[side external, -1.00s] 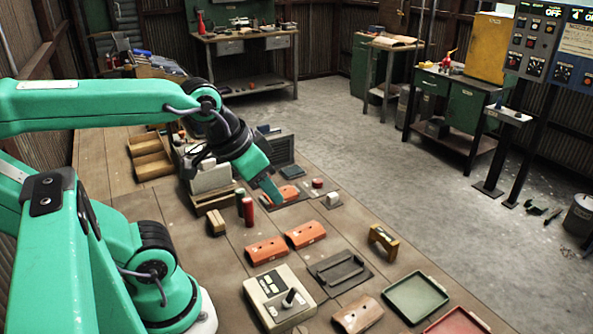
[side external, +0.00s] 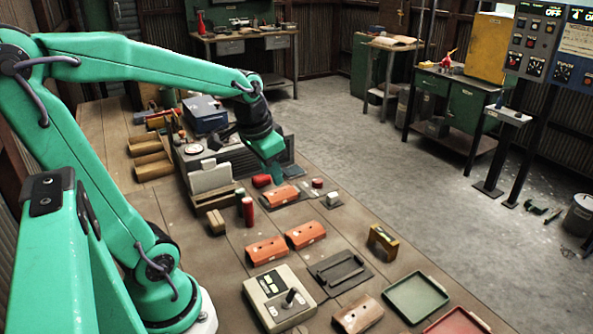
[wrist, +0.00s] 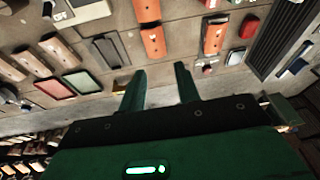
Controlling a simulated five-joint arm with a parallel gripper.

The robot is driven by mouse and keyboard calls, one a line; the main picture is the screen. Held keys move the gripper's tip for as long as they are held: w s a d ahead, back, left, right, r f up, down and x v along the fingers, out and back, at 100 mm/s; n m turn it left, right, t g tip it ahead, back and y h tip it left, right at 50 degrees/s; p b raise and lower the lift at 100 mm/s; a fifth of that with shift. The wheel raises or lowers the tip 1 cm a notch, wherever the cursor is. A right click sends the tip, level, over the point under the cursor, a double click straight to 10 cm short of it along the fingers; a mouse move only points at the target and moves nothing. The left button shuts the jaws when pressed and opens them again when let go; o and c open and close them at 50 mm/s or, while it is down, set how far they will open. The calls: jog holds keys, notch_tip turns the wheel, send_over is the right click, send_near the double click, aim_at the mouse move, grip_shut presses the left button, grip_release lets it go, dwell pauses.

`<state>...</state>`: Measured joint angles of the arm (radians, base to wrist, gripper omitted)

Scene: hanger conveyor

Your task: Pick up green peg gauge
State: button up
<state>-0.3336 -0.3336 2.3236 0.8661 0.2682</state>
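A thin dark green cylinder (side external: 240,197), which looks like the green peg gauge, stands upright beside a red cylinder (side external: 248,212) on the table in the side external view. I cannot make it out surely in the wrist view. My gripper (side external: 276,180) is above the table, behind and to the right of the cylinder and apart from it, close over an orange block on a dark plate (side external: 284,194). In the wrist view, my gripper's two green fingers (wrist: 160,78) are spread with nothing visible between them.
Orange blocks (side external: 306,234), a control box with a lever (side external: 280,297), a green tray (side external: 417,298) and a yellow-brown block (side external: 383,242) lie toward the front. A beige upright holder (side external: 210,177) is left of the cylinder. The table's right edge borders open floor.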

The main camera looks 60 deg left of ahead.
aim_at(240, 190)
jog(key=a+f+g, duration=0.1)
jog(key=a+f, duration=0.2)
jog(key=a, duration=0.2)
jog(key=s+a+f+g, duration=0.1)
jog(key=a+f, duration=0.3)
jog(key=a, duration=0.2)
jog(key=a+f+n+g+h, duration=0.1)
jog(key=a+f, duration=0.3)
jog(key=a, duration=0.2)
jog(key=shift+s+a+f, duration=0.2)
jog(key=shift+f, duration=1.4)
jog(key=shift+f, duration=0.1)
jog(key=shift+f, duration=2.45)
jog(key=c, duration=0.5)
